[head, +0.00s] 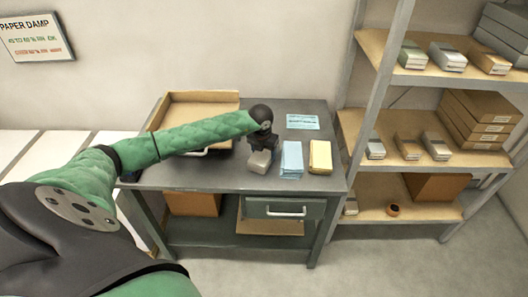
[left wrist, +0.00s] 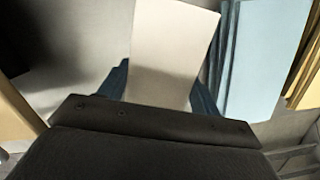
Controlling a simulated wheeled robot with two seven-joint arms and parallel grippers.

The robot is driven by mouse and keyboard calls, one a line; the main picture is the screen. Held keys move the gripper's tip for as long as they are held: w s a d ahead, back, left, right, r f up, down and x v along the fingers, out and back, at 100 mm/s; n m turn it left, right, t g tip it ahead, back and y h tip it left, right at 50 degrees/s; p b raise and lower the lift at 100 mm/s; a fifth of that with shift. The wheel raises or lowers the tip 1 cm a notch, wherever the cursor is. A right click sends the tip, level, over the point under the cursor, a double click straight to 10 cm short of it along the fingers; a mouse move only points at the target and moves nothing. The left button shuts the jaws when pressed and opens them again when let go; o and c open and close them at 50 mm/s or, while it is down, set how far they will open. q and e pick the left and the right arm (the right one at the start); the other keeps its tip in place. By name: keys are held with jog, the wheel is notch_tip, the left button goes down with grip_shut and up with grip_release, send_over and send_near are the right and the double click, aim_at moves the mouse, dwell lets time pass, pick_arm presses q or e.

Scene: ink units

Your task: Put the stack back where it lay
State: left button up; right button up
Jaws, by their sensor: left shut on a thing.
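My left gripper (head: 262,145) is over the grey table (head: 225,177), shut on a pale off-white stack (head: 259,162). In the left wrist view the pale stack (left wrist: 172,50) sits between the two blue-grey fingers. I cannot tell whether its underside touches the tabletop. A light blue stack (head: 291,160) stands just right of it, and a yellow stack (head: 320,156) stands right of the blue one. The left wrist view also shows the blue stack (left wrist: 268,55) close beside the held one, apart from it. My right gripper is out of view.
A cardboard tray (head: 215,97) stands at the table's back left, partly behind my arm. A light blue printed card (head: 302,121) lies at the back right. A shelf rack (head: 408,78) with several stacks and boxes stands right. A sign (head: 36,37) hangs on the wall.

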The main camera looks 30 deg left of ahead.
aim_at(263, 155)
pick_arm(q)
jog(key=shift+f, duration=0.1)
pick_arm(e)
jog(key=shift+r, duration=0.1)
pick_arm(q)
jog(key=o, duration=1.4)
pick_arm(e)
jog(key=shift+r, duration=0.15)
pick_arm(q)
jog(key=shift+r, duration=0.35)
jog(key=r+b, duration=0.1)
jog(key=r, duration=0.2)
jog(key=s+r+b, duration=0.1)
jog(key=r+b, duration=0.1)
jog(key=r, duration=0.2)
jog(key=r+b, duration=0.2)
jog(key=r, duration=0.2)
jog(key=shift+s+d+r, duration=0.15)
jog(key=shift+s+r, duration=0.05)
jog(key=shift+s, duration=0.15)
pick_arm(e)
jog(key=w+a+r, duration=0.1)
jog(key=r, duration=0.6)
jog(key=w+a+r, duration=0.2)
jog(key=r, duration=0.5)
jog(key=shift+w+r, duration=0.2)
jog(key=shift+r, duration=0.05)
